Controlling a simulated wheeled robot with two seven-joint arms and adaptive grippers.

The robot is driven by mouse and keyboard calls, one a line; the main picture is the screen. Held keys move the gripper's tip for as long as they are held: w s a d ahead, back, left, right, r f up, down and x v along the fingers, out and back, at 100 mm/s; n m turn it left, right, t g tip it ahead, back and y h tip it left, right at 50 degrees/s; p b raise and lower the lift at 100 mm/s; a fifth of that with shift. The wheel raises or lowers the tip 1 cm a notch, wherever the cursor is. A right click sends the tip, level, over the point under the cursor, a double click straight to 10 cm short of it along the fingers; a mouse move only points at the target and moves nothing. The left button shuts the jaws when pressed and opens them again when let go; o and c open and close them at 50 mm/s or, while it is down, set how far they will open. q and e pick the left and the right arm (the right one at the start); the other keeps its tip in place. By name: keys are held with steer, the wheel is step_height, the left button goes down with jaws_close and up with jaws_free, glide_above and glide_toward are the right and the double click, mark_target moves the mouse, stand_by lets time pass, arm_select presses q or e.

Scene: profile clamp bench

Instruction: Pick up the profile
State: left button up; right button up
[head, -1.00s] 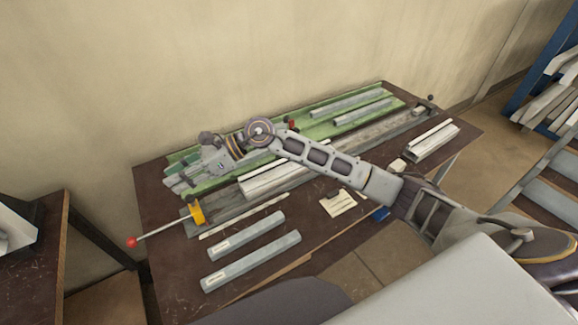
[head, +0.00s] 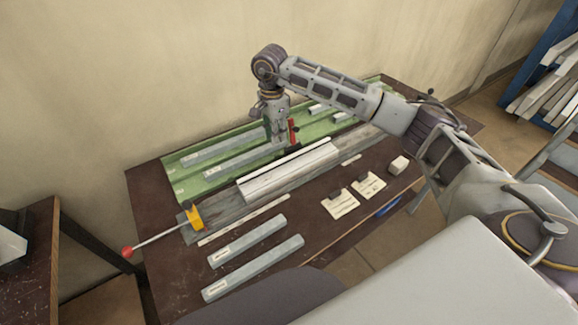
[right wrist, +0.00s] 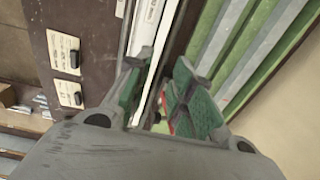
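Several pale grey profiles are in view, and I cannot tell which one is meant. A long profile (head: 290,172) lies in the grey clamp bed in the middle of the bench. Two labelled profiles (head: 247,241) (head: 254,267) lie on the front left of the table. Others (head: 222,149) lie in the green tray. My right gripper (head: 278,147) points down at the back edge of the clamp bed, beside a red part. In the right wrist view its green-padded fingers (right wrist: 160,88) are apart, with a white strip showing between them. My left gripper is not in view.
A yellow clamp (head: 194,217) with a red-knobbed lever (head: 127,252) stands at the bed's left end. Two paper cards (head: 340,204) (head: 369,186) and a white block (head: 398,165) lie on the right front. The wall stands close behind the table.

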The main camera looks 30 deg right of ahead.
steer(key=d+r+h, duration=0.1)
steer(key=d, duration=0.2)
steer(key=p, duration=0.1)
glide_above(287, 157)
steer(key=f, duration=0.8)
steer(key=shift+s+a+f, duration=0.1)
steer(key=shift+s+a, duration=0.2)
steer(key=shift+a, duration=0.05)
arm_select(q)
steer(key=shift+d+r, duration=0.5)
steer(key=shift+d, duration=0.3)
arm_select(e)
steer(key=shift+f, duration=0.1)
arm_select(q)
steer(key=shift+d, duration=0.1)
arm_select(e)
steer(key=shift+d+f+p, duration=0.1)
steer(key=shift+f+p, duration=0.3)
steer(key=shift+f, duration=0.5)
steer(key=shift+w+d+f+p, duration=0.1)
steer(key=shift+f+p, duration=0.1)
steer(key=shift+f, duration=0.65)
steer(key=shift+w+d+f+p, duration=0.1)
steer(key=shift+f+p, duration=0.05)
steer(key=shift+f, duration=0.65)
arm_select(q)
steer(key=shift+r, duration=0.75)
